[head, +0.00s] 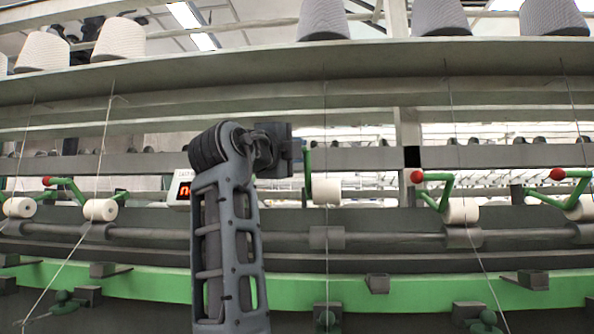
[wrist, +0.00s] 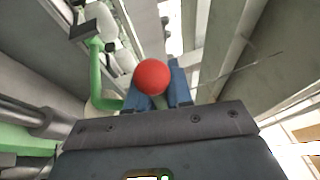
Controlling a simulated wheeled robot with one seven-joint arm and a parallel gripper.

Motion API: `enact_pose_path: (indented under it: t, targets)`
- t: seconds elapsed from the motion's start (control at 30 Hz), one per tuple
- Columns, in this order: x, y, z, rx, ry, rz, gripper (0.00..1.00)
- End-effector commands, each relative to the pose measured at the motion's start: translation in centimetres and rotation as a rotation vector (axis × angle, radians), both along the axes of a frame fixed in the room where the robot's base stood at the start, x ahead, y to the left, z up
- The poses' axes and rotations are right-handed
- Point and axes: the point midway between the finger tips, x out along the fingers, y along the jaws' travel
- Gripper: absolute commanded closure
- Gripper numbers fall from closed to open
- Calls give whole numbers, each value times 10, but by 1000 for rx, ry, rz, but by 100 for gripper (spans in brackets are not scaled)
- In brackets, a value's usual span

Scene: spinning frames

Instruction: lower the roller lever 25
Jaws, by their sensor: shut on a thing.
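The roller lever in front of my arm has a green arm (head: 308,172) beside a white roller (head: 327,191). Its number is not readable. In the wrist view its green arm (wrist: 97,80) bends toward a red ball knob (wrist: 151,77). My gripper (wrist: 163,84) has its blue fingers around the knob end and is shut on it. In the head view my gripper (head: 285,150) is seen from behind at the lever's upper end, and the knob is hidden there.
Other green levers with red knobs stand left (head: 47,181) and right (head: 417,177). Threads (head: 462,200) run down across the frame. A long bar (head: 390,238) runs below the rollers, with a green rail (head: 420,292) lower down. Yarn cones (head: 119,39) stand on the shelf above.

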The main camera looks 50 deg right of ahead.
Motion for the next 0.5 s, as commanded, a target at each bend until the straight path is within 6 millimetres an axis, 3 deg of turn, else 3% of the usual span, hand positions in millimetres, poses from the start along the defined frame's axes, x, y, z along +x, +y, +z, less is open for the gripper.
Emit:
enact_pose_path:
  t: [0.03,0.5]
  targets:
    - [-2,2,-16,-23,-17,0,100]
    - [-11,14,-45,-202,-158,1,100]
